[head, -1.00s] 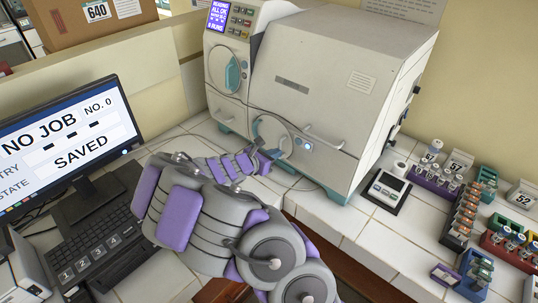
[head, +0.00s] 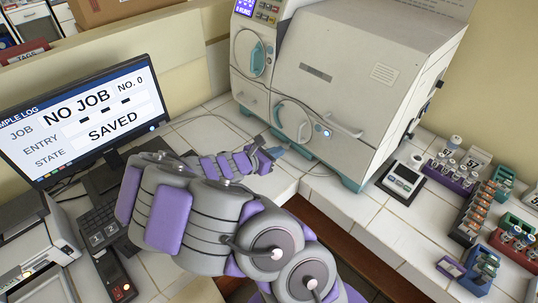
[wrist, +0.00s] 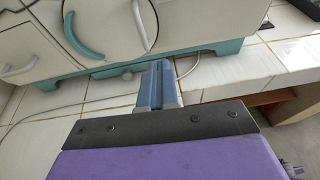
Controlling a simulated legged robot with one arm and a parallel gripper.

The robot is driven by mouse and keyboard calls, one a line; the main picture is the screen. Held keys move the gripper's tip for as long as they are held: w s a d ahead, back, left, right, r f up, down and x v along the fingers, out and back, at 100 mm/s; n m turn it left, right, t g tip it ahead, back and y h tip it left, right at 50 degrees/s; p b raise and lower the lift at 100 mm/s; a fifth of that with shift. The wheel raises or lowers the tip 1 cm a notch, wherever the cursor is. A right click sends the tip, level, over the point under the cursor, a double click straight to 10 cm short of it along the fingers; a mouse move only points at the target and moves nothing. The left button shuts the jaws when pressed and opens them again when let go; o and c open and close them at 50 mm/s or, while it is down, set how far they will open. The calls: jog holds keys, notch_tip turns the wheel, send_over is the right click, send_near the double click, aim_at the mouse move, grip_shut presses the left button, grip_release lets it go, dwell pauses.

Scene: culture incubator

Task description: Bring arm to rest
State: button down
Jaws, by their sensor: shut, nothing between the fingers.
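My arm reaches over the white tiled bench, its grey and purple links crossing the lower middle of the head view. My gripper (head: 272,152) is at its far end, in front of the incubator's lower left door. In the wrist view my gripper (wrist: 158,75) shows its blue-grey fingers together, with nothing between them. The incubator (head: 345,85) is a large white machine with teal trim; its base (wrist: 130,70) stands just beyond the fingertips in the wrist view. The fingers appear apart from it, over the tiles.
A small scale (head: 402,180) and vial racks (head: 478,205) stand right. A thin cable (wrist: 95,98) lies on the bench below the incubator.

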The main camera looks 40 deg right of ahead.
jog(key=s+a+r+m+g+y, duration=0.4)
jog(key=s+a+r+m, duration=0.1)
jog(key=s+r+m, duration=0.7)
jog(key=s+a+m+y, duration=0.3)
jog(key=s+a+y, duration=0.2)
jog(key=s+a, duration=0.3)
jog(key=s+a+m+t+y, duration=0.1)
jog(key=s+a+m+y, duration=0.2)
jog(key=a, duration=1.2)
jog(key=s+y, duration=0.2)
jog(key=s, duration=0.2)
jog(key=shift+s+r+t+p, duration=0.3)
jog(key=shift+s+r, duration=0.05)
jog(key=shift+d, duration=0.1)
